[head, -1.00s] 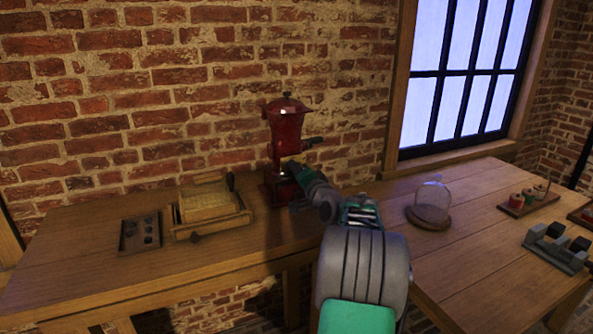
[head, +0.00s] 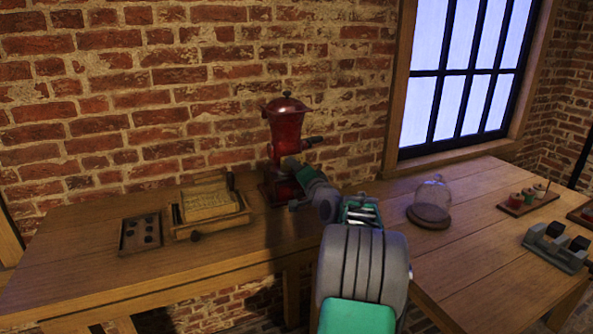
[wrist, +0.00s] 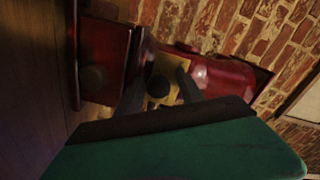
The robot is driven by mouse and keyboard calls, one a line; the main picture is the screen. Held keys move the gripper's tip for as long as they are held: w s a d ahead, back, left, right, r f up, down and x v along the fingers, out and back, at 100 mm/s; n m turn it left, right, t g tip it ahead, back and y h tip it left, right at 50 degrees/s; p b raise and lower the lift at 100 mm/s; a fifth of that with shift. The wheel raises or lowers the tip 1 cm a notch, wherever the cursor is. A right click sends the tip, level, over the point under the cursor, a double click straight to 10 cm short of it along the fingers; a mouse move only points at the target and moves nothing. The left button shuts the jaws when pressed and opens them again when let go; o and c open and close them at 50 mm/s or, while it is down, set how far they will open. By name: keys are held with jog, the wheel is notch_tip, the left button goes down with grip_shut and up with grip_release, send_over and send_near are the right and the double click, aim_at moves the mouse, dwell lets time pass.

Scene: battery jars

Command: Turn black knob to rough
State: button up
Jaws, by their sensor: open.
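The red grinder (head: 285,125) stands upright on the wooden table against the brick wall. In the wrist view it appears on its side, its base box (wrist: 102,50) to the left and its red body (wrist: 220,75) to the right. A small black knob (wrist: 158,87) sits on a brass-yellow plate (wrist: 166,68) on the grinder. My gripper (wrist: 160,84) is open, with one dark finger on each side of this knob. I cannot tell whether the fingers touch it. The plate's markings are not readable. In the head view, my wrist hides the knob.
A round dark knob (wrist: 93,79) is on the base box. A dark side handle (head: 314,140) sticks out right. A wooden box (head: 208,222) and dark tray (head: 141,233) lie left. A glass dome (head: 432,195) stands right. The front left tabletop is clear.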

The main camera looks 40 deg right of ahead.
jog(key=shift+f, duration=0.35)
